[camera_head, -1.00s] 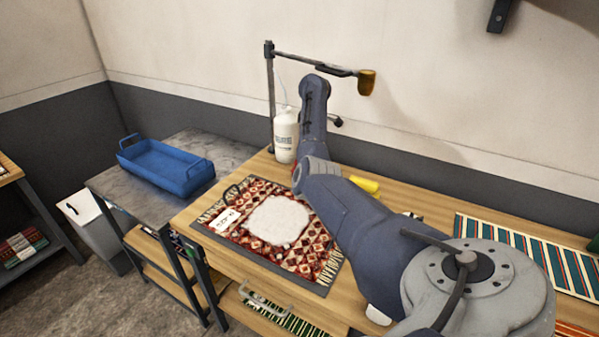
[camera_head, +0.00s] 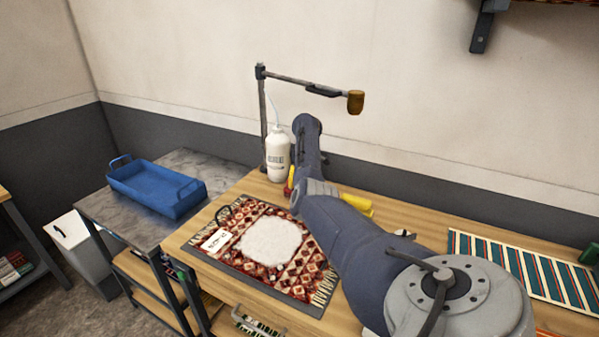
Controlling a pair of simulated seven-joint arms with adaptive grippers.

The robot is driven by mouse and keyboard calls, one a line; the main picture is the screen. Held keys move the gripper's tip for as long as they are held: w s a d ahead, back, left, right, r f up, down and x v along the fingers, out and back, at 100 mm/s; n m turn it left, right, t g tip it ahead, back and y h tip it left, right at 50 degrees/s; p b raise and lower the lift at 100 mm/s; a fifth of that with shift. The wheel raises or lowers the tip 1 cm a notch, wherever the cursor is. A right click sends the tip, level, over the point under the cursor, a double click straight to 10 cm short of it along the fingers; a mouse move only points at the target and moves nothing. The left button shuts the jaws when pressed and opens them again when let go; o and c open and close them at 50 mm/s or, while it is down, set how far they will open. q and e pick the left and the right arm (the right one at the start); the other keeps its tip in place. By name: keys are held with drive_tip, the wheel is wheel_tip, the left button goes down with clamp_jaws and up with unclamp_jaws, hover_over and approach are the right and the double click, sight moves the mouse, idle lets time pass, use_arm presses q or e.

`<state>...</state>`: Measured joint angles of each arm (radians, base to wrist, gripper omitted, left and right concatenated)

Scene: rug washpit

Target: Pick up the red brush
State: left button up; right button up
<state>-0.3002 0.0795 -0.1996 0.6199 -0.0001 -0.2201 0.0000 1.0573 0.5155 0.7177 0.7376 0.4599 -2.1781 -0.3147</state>
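A small red piece (camera_head: 291,176) shows between the white bottle and my arm, at the back of the wooden bench (camera_head: 232,194). It may be part of the red brush, but my arm hides most of that spot and I cannot tell. My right arm reaches in from the lower right across the bench. Its gripper is hidden behind its own links. My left gripper is out of the picture.
A patterned rug (camera_head: 312,282) with a white foam patch (camera_head: 272,241) lies on the bench. A white bottle (camera_head: 278,153), a yellow object (camera_head: 357,203) and a lamp-like stand (camera_head: 262,110) are behind. A blue tub (camera_head: 152,186) stands left. A striped rug (camera_head: 520,265) lies right.

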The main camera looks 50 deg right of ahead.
drive_tip(key=shift+f, duration=0.65)
drive_tip(key=shift+c, duration=0.4)
clamp_jaws()
